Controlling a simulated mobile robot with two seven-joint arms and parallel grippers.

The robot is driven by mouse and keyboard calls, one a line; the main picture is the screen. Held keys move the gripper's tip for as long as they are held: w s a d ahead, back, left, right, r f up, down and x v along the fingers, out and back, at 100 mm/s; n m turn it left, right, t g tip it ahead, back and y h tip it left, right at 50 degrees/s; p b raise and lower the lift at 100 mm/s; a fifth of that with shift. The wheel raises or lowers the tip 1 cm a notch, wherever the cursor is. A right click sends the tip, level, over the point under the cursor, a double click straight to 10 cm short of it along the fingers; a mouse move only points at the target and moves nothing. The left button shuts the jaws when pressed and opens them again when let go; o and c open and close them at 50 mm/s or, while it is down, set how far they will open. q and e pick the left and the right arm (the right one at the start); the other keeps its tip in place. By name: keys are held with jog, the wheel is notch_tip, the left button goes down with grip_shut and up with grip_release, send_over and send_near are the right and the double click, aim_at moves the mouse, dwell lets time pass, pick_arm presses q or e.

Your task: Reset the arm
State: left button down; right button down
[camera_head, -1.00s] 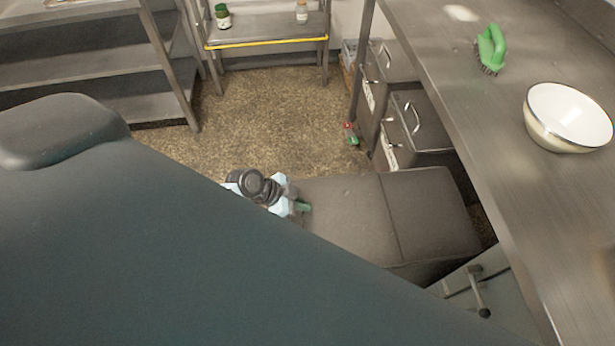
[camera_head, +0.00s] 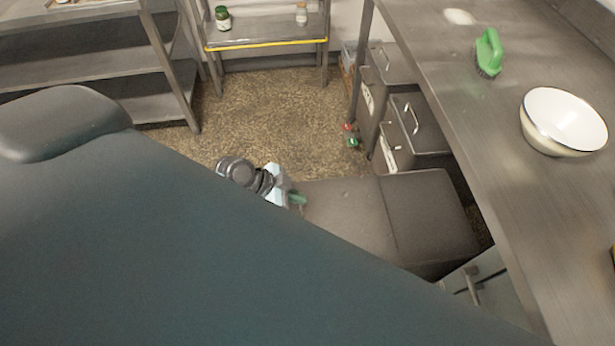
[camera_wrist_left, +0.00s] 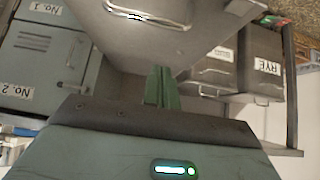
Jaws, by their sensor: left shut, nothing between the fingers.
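Most of the left arm is hidden behind my own dark green body. In the left wrist view, the green fingers (camera_wrist_left: 161,88) are together and hold nothing. Beyond them is a grey surface with a metal handle (camera_wrist_left: 147,16). My right gripper is not in view.
A steel counter (camera_head: 480,130) on the right bears a white bowl (camera_head: 563,121) and a green brush (camera_head: 489,52). Grey bins (camera_head: 418,120) stand under it. Steel shelves (camera_head: 85,78) stand at the back left. The speckled floor (camera_head: 270,110) between is mostly clear.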

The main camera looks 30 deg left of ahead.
pick_arm(q)
jog(key=v, duration=0.2)
jog(key=shift+s+a+r, duration=0.1)
jog(key=shift+a+r, duration=0.05)
jog(key=shift+r, duration=0.1)
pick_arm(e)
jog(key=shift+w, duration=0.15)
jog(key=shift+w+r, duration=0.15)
